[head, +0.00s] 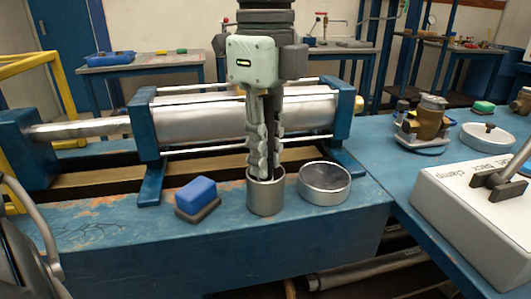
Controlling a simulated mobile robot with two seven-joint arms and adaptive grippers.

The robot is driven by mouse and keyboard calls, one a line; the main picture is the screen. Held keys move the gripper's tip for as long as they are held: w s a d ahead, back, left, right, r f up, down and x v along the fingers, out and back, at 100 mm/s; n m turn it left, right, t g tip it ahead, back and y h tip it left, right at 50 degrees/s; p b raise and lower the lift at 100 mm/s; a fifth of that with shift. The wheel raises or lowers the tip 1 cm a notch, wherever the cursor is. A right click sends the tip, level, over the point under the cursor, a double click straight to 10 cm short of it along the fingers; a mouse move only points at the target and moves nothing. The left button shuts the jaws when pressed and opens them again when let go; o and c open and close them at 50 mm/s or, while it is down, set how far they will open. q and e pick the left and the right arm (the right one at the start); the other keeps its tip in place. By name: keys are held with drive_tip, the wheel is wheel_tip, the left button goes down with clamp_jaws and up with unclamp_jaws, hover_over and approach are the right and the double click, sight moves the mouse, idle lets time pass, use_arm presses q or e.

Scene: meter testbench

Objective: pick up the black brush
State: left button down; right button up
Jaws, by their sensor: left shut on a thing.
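My left gripper (265,172) reaches down from the top centre. Its two ridged fingers are close together and their tips go into a grey metal cup (266,199) on the blue bench. The fingers are shut on a narrow dark thing, the black brush, of which little shows between them. Its lower part is hidden by the cup wall and the fingers. I cannot tell whether it touches the cup's bottom. My right gripper is not seen for sure.
A blue block with a dark underside (197,195) lies left of the cup. A round metal dish (324,183) stands close on its right. A large metal cylinder (235,121) in blue brackets lies behind. A white clamp box (470,215) stands at the right.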

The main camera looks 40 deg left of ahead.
use_arm(q)
drive_tip(key=shift+r, duration=0.15)
wheel_tip(320, 180, up, 12)
drive_tip(key=shift+r, duration=0.25)
wheel_tip(320, 180, up, 10)
drive_tip(key=p, duration=0.1)
wheel_tip(320, 180, up, 5)
hover_over(266, 95)
drive_tip(key=shift+s+r, duration=0.1)
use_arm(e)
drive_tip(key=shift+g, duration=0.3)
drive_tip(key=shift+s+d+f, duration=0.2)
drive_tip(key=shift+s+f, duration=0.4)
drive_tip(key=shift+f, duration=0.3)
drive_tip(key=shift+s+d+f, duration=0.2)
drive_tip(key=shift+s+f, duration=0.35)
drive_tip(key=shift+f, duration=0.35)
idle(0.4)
